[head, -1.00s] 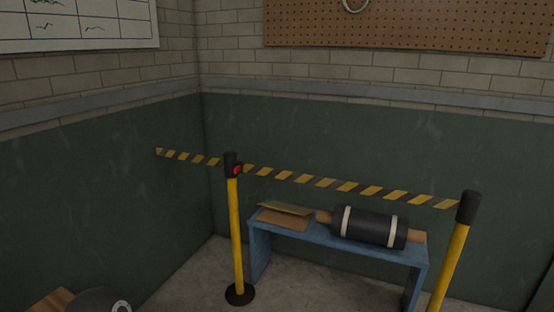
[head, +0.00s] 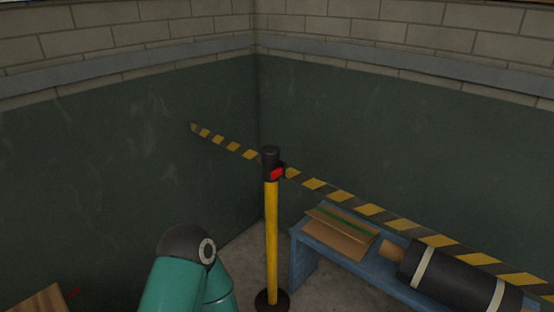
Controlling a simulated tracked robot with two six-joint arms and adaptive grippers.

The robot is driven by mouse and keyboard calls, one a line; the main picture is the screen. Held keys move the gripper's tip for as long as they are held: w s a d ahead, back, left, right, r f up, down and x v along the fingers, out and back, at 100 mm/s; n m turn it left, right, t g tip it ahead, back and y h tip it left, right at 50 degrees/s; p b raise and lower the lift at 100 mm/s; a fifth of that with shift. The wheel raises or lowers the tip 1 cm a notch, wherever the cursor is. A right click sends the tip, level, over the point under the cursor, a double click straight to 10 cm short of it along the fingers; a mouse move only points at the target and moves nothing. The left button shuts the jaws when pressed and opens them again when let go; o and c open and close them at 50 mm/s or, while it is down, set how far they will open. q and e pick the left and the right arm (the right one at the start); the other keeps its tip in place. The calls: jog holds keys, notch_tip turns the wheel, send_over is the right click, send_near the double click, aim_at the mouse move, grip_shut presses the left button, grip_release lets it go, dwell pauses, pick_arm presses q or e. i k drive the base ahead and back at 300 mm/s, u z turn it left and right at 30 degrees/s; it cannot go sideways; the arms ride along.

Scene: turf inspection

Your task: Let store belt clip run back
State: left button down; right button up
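A yellow barrier post (head: 271,235) with a black head stands upright near the room corner. A red belt clip (head: 277,174) sits at the post's head. A black and yellow striped belt (head: 372,209) runs from the head to the right, out of the picture. Another stretch of striped belt (head: 225,143) runs from the post's head to the left wall. Neither gripper shows in the head view. Only a teal link of my arm, with a dark joint, shows at the bottom, left of the post.
A wooden piece (head: 40,300) with a red bit is at lower left. Bare floor lies around the post.

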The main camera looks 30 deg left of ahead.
aim_at(279, 171)
jog(key=u, duration=0.35)
jog(key=i, duration=1.6)
jog(key=u, duration=0.35)
jog(key=k, duration=0.9)
jog(key=u, duration=0.2)
jog(key=i, duration=0.9)
jog(key=z, duration=0.1)
